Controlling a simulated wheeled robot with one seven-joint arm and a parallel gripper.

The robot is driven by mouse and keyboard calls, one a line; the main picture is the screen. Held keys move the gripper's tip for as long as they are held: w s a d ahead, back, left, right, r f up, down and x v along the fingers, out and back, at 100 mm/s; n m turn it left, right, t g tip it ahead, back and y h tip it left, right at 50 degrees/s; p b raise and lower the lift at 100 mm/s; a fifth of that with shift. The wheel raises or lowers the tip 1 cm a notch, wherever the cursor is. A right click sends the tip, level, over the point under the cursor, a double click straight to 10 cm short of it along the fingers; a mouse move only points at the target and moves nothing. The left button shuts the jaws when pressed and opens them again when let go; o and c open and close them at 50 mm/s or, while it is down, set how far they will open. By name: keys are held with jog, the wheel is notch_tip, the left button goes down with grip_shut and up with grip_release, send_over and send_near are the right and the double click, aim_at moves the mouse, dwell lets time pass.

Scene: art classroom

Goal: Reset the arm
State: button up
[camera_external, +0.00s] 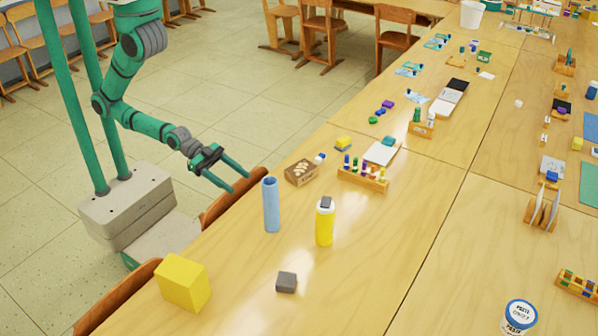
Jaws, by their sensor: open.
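My gripper (241,180) is at the end of my green arm, near the left edge of the long wooden table (240,280). Its two green fingers are apart, with nothing visible between them. The fingers point right, toward the table, close to a chair back. The arm is bent, reaching down and to the right from my column. A blue cylinder (271,206) stands upright on the table just right of the fingers.
A yellow block (183,283) and a dark grey block (287,282) sit at the front of the table. A brown box (301,172) and a rack of small bottles (362,180) stand behind the cylinder. Chair backs (232,197) line the table edge. Open floor lies left.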

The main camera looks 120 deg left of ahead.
jog(key=s+d+r, duration=0.1)
jog(key=s+r, duration=0.2)
jog(key=s, duration=0.4)
jog(key=s+r+t, duration=0.1)
jog(key=s+r, duration=0.3)
jog(key=s, duration=0.2)
jog(key=shift+s+d, duration=0.35)
jog(key=shift+d, duration=0.05)
